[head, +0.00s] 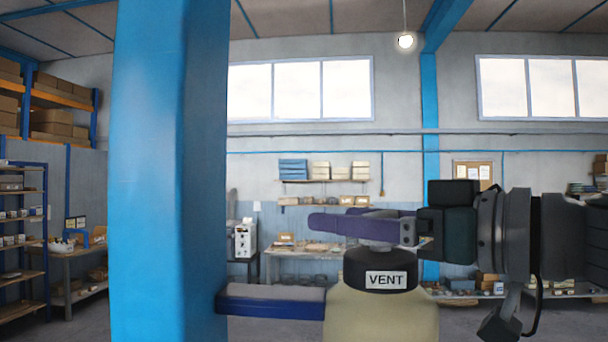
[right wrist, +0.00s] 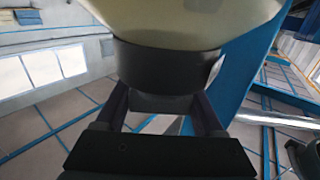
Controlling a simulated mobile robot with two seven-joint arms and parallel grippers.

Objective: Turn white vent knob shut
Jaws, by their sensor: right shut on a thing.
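The white vent knob (head: 378,245) sits on top of a black collar (head: 352,268) with a "VENT" label (head: 386,280), above a cream-coloured body (head: 380,318). My right gripper (head: 345,222) comes in level from the right and is shut on the knob, its purple fingers hiding most of it. In the right wrist view, a shaded round part lies between the two fingers (right wrist: 162,104), below the black collar (right wrist: 165,65) and the cream body (right wrist: 195,22). The knob's turn angle cannot be told. My left gripper is out of view.
A wide blue post (head: 165,170) stands close on the left. A blue bracket (head: 270,302) runs from it to the cream body. Workbenches (head: 290,258) and shelves (head: 22,235) stand farther back. The space above the gripper looks clear.

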